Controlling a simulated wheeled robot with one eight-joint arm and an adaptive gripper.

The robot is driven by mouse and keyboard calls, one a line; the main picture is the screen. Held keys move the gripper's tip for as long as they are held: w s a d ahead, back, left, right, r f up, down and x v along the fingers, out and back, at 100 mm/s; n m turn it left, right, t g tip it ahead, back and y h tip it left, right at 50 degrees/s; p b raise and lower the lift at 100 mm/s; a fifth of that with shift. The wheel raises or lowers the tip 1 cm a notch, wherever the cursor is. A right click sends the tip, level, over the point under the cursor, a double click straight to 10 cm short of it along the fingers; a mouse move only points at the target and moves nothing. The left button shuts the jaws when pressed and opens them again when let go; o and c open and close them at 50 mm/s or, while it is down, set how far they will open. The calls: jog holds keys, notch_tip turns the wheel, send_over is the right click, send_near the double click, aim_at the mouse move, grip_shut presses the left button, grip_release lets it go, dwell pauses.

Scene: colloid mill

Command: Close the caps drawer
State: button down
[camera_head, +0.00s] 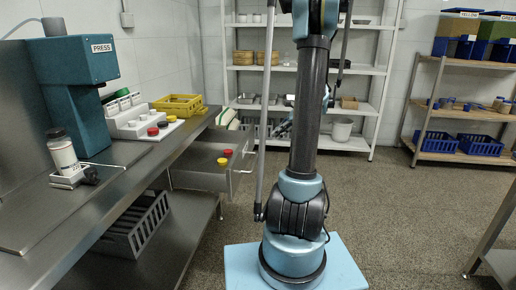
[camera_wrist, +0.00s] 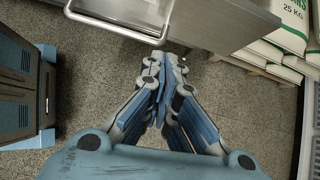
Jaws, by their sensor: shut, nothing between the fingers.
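The caps drawer (camera_head: 200,180) is a steel drawer under the worktop at the left, and it stands pulled out. Red and yellow caps (camera_head: 225,157) lie inside it. Its bar handle (camera_head: 248,156) is on the front at the right. In the wrist view the handle (camera_wrist: 118,30) shows as a pale loop at the top, beside a grey steel face (camera_wrist: 215,20). My gripper (camera_wrist: 165,62) is shut and empty, its fingertips close below the handle's right end. I cannot tell whether they touch. In the head view my arm hides most of the gripper.
The worktop (camera_head: 115,185) carries a teal press (camera_head: 75,80), a white bottle (camera_head: 62,152), a cap rack (camera_head: 130,118) and a yellow crate (camera_head: 178,104). A grey crate (camera_head: 135,228) sits on the lower shelf. Sacks (camera_wrist: 290,30) show at right in the wrist view.

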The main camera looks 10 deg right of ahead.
jog(key=w+a+f+m, duration=0.1)
jog(key=w+a+f, duration=0.4)
jog(key=a+f, duration=0.3)
jog(key=shift+a, duration=0.5)
